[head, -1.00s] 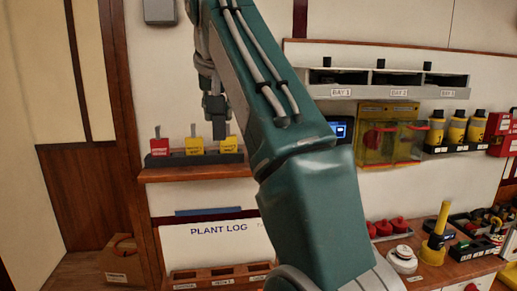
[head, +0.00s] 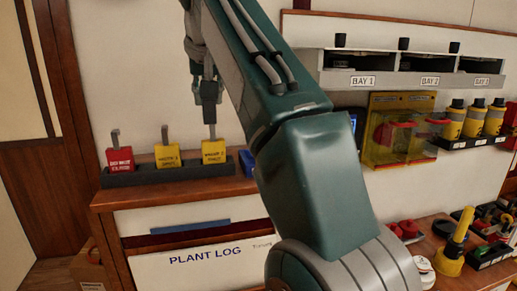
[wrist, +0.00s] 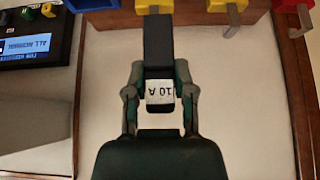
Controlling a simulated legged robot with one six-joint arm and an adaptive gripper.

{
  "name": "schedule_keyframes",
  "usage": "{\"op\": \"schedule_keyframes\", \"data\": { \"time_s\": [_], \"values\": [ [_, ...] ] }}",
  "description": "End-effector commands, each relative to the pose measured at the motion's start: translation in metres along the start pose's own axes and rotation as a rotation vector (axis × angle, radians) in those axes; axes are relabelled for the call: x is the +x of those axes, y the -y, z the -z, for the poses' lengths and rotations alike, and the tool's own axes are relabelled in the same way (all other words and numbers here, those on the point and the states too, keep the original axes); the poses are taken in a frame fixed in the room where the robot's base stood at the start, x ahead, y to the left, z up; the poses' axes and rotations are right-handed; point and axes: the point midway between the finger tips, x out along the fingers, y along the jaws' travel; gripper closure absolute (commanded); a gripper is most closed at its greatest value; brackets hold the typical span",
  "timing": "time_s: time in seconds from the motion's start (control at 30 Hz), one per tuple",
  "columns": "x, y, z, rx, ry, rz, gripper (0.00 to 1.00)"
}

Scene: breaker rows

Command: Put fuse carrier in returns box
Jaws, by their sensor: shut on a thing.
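My gripper (wrist: 160,88) is shut on the fuse carrier (wrist: 158,48), a dark block with a white "10 A" label between the fingers. In the head view my gripper (head: 208,76) hangs fingers down in front of the wall, left of my green arm. The dark carrier (head: 209,98) sticks out below it, appearing just above a yellow tagged block; I cannot tell the depth between them. No box with a readable returns label is in view. A brown box (head: 88,266) shows partly at the lower left, its label too small to read.
A wooden shelf (head: 140,200) carries a black rack of red and yellow tagged blocks (head: 167,157). Below it is the Plant Log board (head: 210,264). To the right are the bay shelf (head: 400,79), a yellow transparent case (head: 385,150) and a cluttered bench (head: 480,235).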

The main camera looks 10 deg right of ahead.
Motion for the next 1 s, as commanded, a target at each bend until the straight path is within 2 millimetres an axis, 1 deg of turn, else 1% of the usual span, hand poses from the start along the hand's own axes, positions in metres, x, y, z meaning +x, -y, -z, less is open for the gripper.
{"op": "schedule_keyframes", "data": {
  "time_s": [0.03,0.3,0.47,0.6,0.83,1.0],
  "values": [
    [0.006,-0.012,0.000,0.005,0.003,-0.003,1.00],
    [0.038,-0.064,0.003,0.006,0.003,-0.005,1.00],
    [0.059,-0.079,-0.005,0.003,0.003,-0.002,1.00],
    [0.079,-0.094,-0.011,0.003,0.003,-0.002,1.00],
    [0.098,-0.109,-0.016,0.002,0.002,-0.003,1.00],
    [0.115,-0.107,-0.027,0.000,0.001,-0.001,1.00]
  ]
}}
